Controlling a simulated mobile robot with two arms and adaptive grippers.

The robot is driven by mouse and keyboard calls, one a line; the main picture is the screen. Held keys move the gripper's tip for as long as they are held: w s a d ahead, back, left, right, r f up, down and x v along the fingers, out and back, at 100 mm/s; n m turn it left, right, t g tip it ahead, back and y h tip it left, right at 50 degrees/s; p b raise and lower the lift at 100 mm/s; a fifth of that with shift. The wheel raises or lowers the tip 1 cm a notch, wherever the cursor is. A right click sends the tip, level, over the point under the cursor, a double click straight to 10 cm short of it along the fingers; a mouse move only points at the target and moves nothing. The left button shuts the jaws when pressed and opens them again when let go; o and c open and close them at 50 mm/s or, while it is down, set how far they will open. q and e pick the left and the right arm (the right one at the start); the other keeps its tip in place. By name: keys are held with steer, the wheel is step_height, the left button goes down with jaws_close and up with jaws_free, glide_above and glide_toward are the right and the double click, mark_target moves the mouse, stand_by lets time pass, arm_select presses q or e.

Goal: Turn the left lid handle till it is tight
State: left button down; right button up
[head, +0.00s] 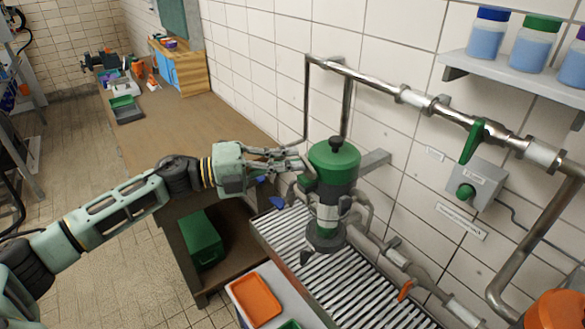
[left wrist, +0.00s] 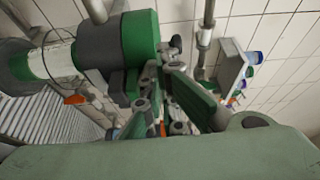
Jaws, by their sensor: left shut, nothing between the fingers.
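The left lid handle is not clear; grey metal parts show below the fingers. In the left wrist view the green lid (left wrist: 141,38) lies sideways, just beyond my left fingers (left wrist: 168,75). My right gripper is not in view.
Steel pipes with a green valve lever (head: 474,141) run along the tiled wall. A blue lever (head: 277,203) sits left of the strainer. An orange tray (head: 255,299) and a green box (head: 200,240) are below. The long brown bench (head: 190,130) has clear room.

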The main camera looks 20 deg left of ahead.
arm_select(q)
steer(key=w+m+g+b, duration=0.1)
steer(key=m+g+h+b, duration=0.1)
steer(key=shift+w+d+g+b, duration=0.15)
steer(key=shift+w+g+b, duration=0.2)
steer(key=shift+g, duration=0.05)
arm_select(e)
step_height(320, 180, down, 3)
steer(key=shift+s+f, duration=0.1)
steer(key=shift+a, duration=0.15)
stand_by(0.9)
